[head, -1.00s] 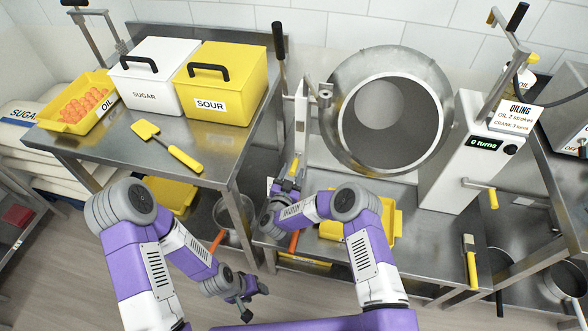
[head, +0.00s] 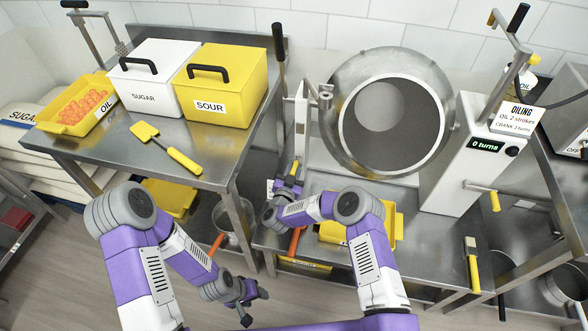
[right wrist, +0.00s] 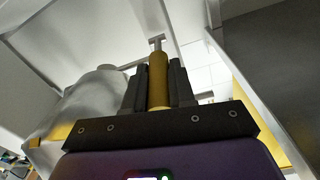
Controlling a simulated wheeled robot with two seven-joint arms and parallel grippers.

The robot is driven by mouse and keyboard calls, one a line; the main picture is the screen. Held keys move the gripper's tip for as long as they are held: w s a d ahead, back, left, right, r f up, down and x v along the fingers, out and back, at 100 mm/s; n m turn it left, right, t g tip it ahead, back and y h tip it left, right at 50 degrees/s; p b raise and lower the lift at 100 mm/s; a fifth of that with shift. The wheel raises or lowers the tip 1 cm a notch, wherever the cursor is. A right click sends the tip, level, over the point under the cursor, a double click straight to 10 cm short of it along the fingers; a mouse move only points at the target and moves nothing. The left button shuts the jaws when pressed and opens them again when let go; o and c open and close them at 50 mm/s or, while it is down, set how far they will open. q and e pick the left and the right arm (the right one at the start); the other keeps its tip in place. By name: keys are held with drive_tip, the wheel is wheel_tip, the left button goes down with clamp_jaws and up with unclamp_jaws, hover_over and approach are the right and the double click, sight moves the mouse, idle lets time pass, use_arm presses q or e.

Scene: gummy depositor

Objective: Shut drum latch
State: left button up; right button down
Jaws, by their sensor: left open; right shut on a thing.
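The metal drum (head: 345,75) stands on the right-hand bench with its round mouth open towards me. A small yellow handle (head: 294,169), apparently the drum latch, stands at the lower left of the drum. My right gripper (head: 284,190) is at this handle, partly hidden by its own wrist. In the right wrist view the yellow handle (right wrist: 158,82) sits upright between the black jaws (right wrist: 157,88), with a thin metal rod above it. Whether the latch is engaged with the drum cannot be told. My left gripper (head: 254,292) is open and empty, low over the floor.
A white control box (head: 450,165) reading "0 turns" with a yellow crank (head: 494,201) stands right of the drum. A yellow tray (head: 396,230) lies below the drum, behind my right arm. The left table (head: 110,150) carries white and yellow bins and a yellow scraper (head: 168,150).

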sight(295, 163)
drive_tip(key=shift+r+p, duration=0.3)
drive_tip(key=shift+p, duration=0.15)
drive_tip(key=r+g+p, duration=0.1)
drive_tip(key=p, duration=0.2)
drive_tip(key=w+r+g+y+p, duration=0.1)
drive_tip(key=g+p, duration=0.1)
drive_tip(key=r+g+p, duration=0.1)
drive_tip(key=g+p, duration=0.1)
drive_tip(key=p, duration=0.1)
drive_tip(key=shift+w+d+r+y+p, duration=0.25)
drive_tip(key=shift+w+y+p, duration=0.1)
drive_tip(key=shift+y, duration=0.05)
drive_tip(key=shift+w+d+r+g+y+p, duration=0.15)
drive_tip(key=shift+w+g+y+p, duration=0.2)
drive_tip(key=shift+g+p, duration=0.55)
drive_tip(key=c, duration=0.9)
unclamp_jaws()
drive_tip(key=shift+c, duration=0.2)
drive_tip(key=shift+s, duration=0.1)
